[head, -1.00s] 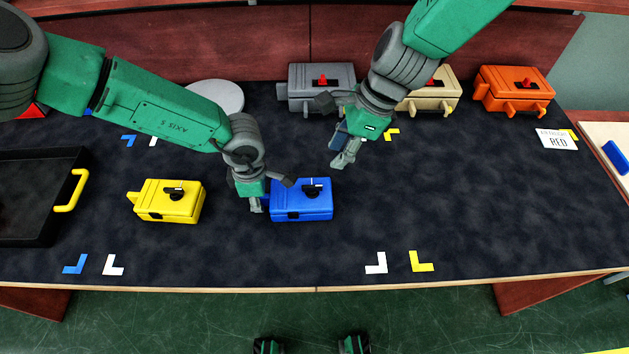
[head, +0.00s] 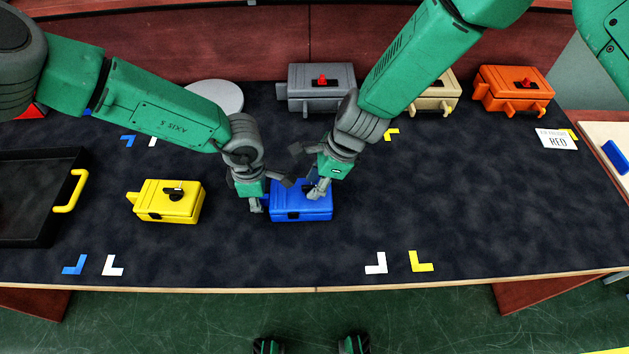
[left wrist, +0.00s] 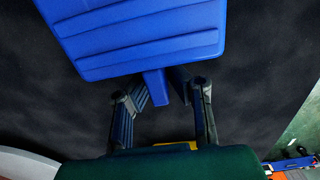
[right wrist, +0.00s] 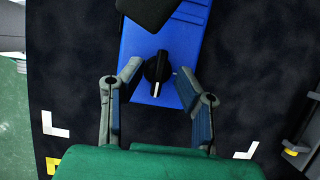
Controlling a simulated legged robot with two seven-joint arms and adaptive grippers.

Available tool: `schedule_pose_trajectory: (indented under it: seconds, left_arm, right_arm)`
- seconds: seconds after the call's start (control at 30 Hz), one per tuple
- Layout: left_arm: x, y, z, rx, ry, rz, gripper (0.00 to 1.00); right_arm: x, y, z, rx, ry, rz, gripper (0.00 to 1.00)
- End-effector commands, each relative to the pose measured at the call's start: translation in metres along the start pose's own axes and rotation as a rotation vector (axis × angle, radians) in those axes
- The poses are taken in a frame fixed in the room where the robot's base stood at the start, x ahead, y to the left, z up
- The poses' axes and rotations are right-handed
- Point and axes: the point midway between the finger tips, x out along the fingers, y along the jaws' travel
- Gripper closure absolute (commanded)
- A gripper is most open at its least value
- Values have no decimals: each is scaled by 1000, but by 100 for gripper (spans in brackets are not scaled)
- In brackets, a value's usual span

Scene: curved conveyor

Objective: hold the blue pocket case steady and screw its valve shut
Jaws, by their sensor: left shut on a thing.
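The blue pocket case (head: 302,213) lies flat on the dark tabletop. My left gripper (head: 268,196) is at its left end, shut on the case's small blue tab (left wrist: 155,88), which shows between its fingers in the left wrist view. My right gripper (head: 314,188) is low over the top of the case. In the right wrist view its fingers (right wrist: 159,76) are open on either side of the black valve knob (right wrist: 156,68), with gaps to it. The knob carries a white line. In the head view the right gripper mostly hides the knob.
A yellow case (head: 168,204) stands left of my left gripper, and a black tray (head: 40,240) is farther left. Grey (head: 320,88), beige (head: 440,92) and orange cases (head: 512,90) stand along the back.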

Motion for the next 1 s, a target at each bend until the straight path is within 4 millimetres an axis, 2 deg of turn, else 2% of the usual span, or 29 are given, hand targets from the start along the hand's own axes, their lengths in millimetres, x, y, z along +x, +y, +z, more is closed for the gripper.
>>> schedule_pose_trajectory:
  seconds: [0.2,0.3,0.67,1.0]
  left_arm:
    - [0,0,0,0,-1,0,100]
    - [0,0,0,0,-1,0,100]
    - [0,0,0,0,0,0,100]
    - [0,0,0,1,0,0,100]
  right_arm:
    - [0,0,0,0,0,0,71]
    - [0,0,0,0,0,0,100]
    - [0,0,0,-21,0,9,100]
    - [1,-2,0,-195,1,79,100]
